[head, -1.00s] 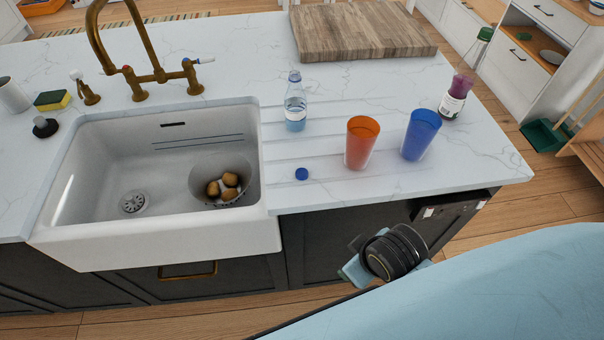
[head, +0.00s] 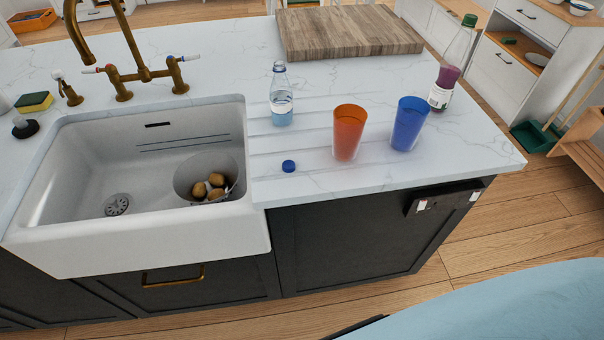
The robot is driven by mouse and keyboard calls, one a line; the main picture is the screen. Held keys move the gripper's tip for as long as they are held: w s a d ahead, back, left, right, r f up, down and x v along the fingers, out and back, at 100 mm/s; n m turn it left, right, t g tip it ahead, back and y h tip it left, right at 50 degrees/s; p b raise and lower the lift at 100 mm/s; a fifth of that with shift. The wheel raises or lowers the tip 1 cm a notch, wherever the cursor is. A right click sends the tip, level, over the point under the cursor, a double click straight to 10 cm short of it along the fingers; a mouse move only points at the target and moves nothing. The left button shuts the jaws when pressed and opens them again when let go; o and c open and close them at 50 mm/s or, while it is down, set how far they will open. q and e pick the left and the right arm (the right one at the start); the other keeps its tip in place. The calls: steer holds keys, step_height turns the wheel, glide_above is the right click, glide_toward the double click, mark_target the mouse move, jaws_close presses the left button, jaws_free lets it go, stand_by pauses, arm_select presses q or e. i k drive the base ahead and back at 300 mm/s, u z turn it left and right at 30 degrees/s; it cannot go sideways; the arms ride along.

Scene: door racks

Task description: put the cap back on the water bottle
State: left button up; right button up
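The water bottle (head: 282,97) is clear with a white label and stands upright and uncapped on the white counter, right of the sink. A small blue cap (head: 288,166) lies on the counter near the front edge, in front of the bottle and apart from it. Neither of my grippers shows in the head view. Only a pale blue part of my own body shows at the lower right.
An orange cup (head: 348,133) and a blue cup (head: 409,123) stand right of the bottle. A purple-filled bottle (head: 453,66) stands behind them. The sink (head: 150,246) holds a colander with potatoes. A wooden board (head: 345,32) lies at the back.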

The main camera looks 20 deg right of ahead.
mark_target(281, 92)
steer(key=z, duration=0.55)
steer(key=k, duration=1.2)
steer(key=u, duration=0.25)
steer(key=i, duration=1.7)
steer(key=z, duration=0.6)
